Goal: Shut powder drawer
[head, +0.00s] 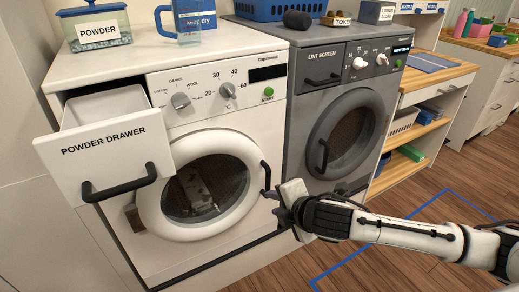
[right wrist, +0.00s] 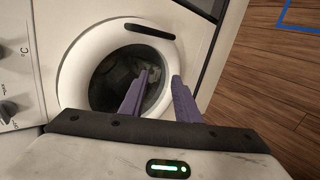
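The powder drawer (head: 110,150) sticks out from the upper left of the white washer (head: 215,111), clearly open. Its white front bears its name and a black handle (head: 120,184). The inside shows empty from above as far as I can see. My right gripper (head: 276,204) is in front of the washer's lower right, beside the round door's handle (head: 265,177), well right of the drawer. In the right wrist view its two purple fingers (right wrist: 153,97) are apart with nothing between them, facing the round door (right wrist: 125,75). The drawer is out of that view. My left gripper is not in view.
The washer's round door (head: 199,188) looks shut. A grey dryer (head: 342,110) stands to its right. A powder jar (head: 95,28) and a blue measuring jug (head: 187,20) stand on top. A wooden shelf unit (head: 440,75) is further right. The floor in front is clear.

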